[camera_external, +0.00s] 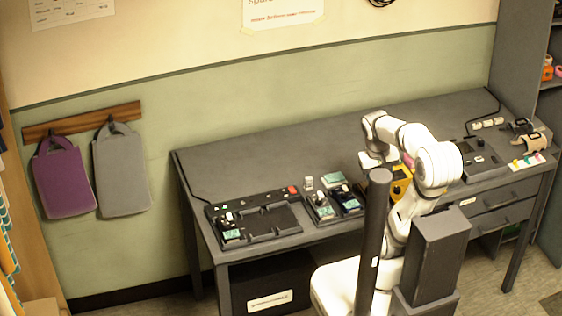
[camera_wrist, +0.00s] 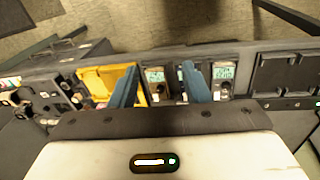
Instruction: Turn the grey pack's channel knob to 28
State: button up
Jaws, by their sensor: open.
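Two small packs with pale green displays lie side by side on the desk. In the external view the lighter grey pack (camera_external: 321,207) is left of a darker, bluish pack (camera_external: 348,201). In the wrist view one pack (camera_wrist: 157,78) shows between my fingers and another (camera_wrist: 223,76) just right of them; the right one seems to be the grey pack, but colours are hard to tell. Each has a small dark knob below its display; the settings are too small to read. My gripper (camera_wrist: 160,66) is open, its two blue fingers apart, with nothing seen held. It also shows above the desk (camera_external: 371,161).
A yellow case (camera_external: 401,187) stands right of the packs in the external view. A black tray (camera_external: 268,222) with another unit in it lies to their left. A dark console (camera_external: 478,157) is at the desk's right. The desk's back left is clear.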

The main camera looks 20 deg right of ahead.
jog(key=w+a+r+n+t+y+p, duration=0.1)
jog(key=w+a+r+t+p, duration=0.1)
jog(key=r+p, duration=0.55)
jog(key=w+a+r+t+y+p, duration=0.1)
jog(key=a+r+t+p, duration=0.3)
jog(key=r, duration=0.7)
jog(key=n+g+b, duration=0.1)
jog(key=g+b, duration=0.6)
jog(key=b, duration=0.7)
send_near(319, 200)
jog(key=shift+s, duration=0.3)
notch_tip(319, 200, down, 8)
jog(key=shift+a+f, duration=0.1)
jog(key=shift+f, duration=0.05)
grip_shut()
